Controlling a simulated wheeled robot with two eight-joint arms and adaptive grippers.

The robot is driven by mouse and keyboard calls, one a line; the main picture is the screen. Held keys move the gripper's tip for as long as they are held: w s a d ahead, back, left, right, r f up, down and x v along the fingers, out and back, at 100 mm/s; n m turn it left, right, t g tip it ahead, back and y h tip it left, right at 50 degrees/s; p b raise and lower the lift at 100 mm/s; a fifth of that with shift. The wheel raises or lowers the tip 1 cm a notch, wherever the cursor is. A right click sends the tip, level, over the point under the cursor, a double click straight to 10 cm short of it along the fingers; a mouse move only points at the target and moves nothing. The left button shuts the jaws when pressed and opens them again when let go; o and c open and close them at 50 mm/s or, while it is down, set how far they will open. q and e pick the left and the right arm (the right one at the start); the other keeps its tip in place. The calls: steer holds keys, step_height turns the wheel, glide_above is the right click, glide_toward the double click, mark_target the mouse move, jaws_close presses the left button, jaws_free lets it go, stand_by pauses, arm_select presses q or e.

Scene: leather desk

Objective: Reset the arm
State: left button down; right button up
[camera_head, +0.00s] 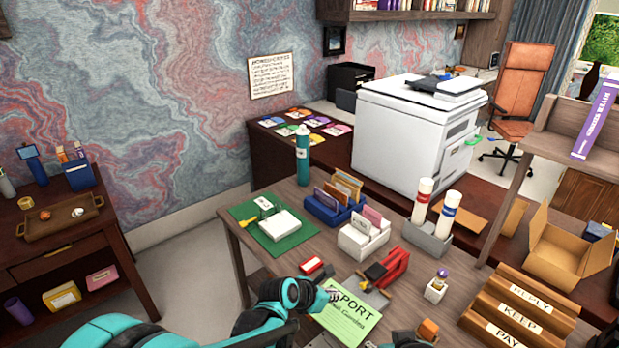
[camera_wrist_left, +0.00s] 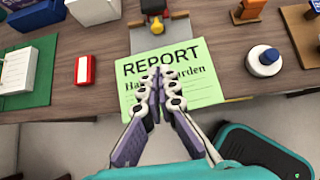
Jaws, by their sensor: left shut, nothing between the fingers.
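My left arm comes in from the lower left of the head view. Its gripper (camera_head: 332,294) is over the near edge of the desk, above the left part of a green REPORT sheet (camera_head: 352,322). In the left wrist view the fingers (camera_wrist_left: 160,76) are closed together with nothing between them. They cover part of the text on the REPORT sheet (camera_wrist_left: 205,88). I cannot tell whether the fingertips touch the paper. My right gripper cannot be made out.
A red stapler-like tool (camera_head: 390,270) stands behind the sheet, and a small red box (camera_head: 312,265) lies to its left. A white card holder (camera_head: 362,238), a small bottle (camera_head: 436,287) and wooden sorting trays (camera_head: 520,312) also stand on the desk (camera_head: 262,268).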

arm_select(q)
steer(key=s+a+r+m+y, duration=0.3)
steer(key=s+a+r+m, duration=0.1)
steer(key=s+a+m, duration=0.6)
steer(key=s+a+r+m+t+y, duration=0.1)
steer(key=s+a+r+m+y, duration=0.2)
steer(key=s+a+m, duration=0.6)
steer(key=a+r+m, duration=0.1)
steer(key=a+m, duration=0.6)
steer(key=a, duration=0.1)
steer(key=shift+s+a+r+y, duration=0.15)
steer(key=shift+s+a+y, duration=0.05)
steer(key=shift+s+y, duration=0.2)
